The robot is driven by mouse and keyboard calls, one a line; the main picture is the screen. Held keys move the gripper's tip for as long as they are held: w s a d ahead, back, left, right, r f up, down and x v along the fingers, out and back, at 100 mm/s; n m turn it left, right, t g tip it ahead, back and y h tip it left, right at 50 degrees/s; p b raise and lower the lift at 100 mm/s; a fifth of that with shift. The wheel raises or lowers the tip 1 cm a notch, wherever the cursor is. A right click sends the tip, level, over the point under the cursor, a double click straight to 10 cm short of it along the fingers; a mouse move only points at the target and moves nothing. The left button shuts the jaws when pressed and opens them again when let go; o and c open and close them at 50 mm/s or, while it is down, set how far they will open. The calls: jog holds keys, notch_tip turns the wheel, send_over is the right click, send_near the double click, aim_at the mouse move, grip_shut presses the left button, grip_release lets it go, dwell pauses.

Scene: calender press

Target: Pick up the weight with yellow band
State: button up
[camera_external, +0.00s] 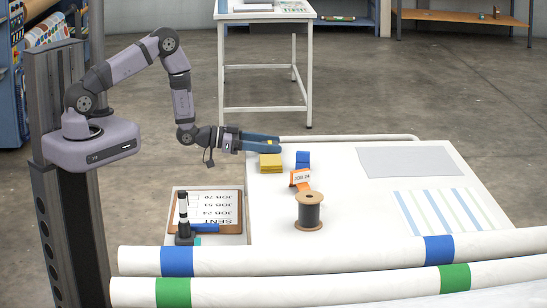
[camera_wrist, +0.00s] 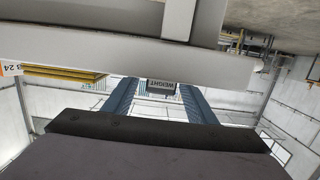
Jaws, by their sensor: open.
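My gripper (camera_external: 276,143) reaches over the back left of the white table with its blue fingers level and spread apart. In the wrist view my gripper (camera_wrist: 159,96) is open, and a dark grey block labelled WEIGHT (camera_wrist: 161,87) shows between and beyond the fingertips. I cannot see a yellow band on that face. In the external view a yellow stacked item (camera_external: 270,163) lies just below the fingers in the picture. I cannot tell whether it belongs to the weight. A yellow item (camera_wrist: 65,75) also shows left of the fingers in the wrist view.
A blue item (camera_external: 303,158), an orange JOB 24 stand (camera_external: 300,179) and a dark spool (camera_external: 309,213) stand on the table (camera_external: 350,220). A rail (camera_external: 350,137) runs along its back edge. A clipboard (camera_external: 215,208) lies left. Long white rolls (camera_external: 330,253) cross the front.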

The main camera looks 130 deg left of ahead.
aim_at(270, 142)
jog(key=shift+c, duration=0.4)
grip_shut()
jog(key=shift+a+r, duration=0.1)
jog(key=shift+r, duration=0.05)
jog(key=shift+r, duration=4.9)
